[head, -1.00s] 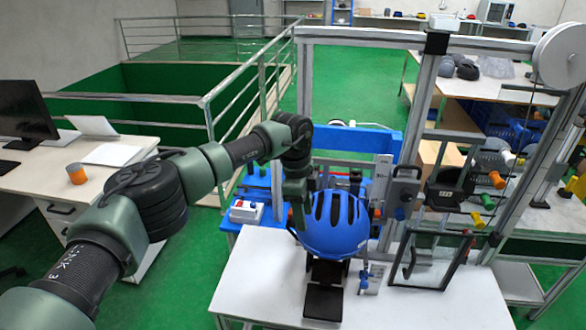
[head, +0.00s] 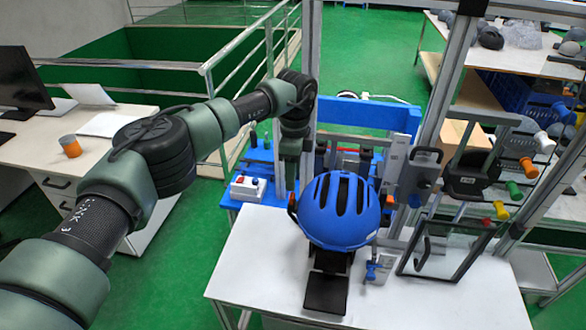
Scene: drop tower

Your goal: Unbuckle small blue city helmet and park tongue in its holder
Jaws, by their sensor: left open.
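The blue city helmet (head: 338,212), with dark vent slots, sits on a black stand on the white table. My left gripper (head: 292,200) points down close against the helmet's left side. It is open, but its fingertips are small and partly hidden, and I cannot tell whether it touches the helmet. The buckle, its tongue and the strap cannot be made out. A small blue fixture (head: 378,268) stands on the table just right of the helmet's stand; I cannot tell whether it is the tongue holder. My right gripper is out of view.
The white table (head: 250,270) is clear at its front left. A framed clear panel (head: 446,250) stands right of the helmet, beside the metal tower frame. A white box with a red button (head: 248,187) sits on a blue surface behind left.

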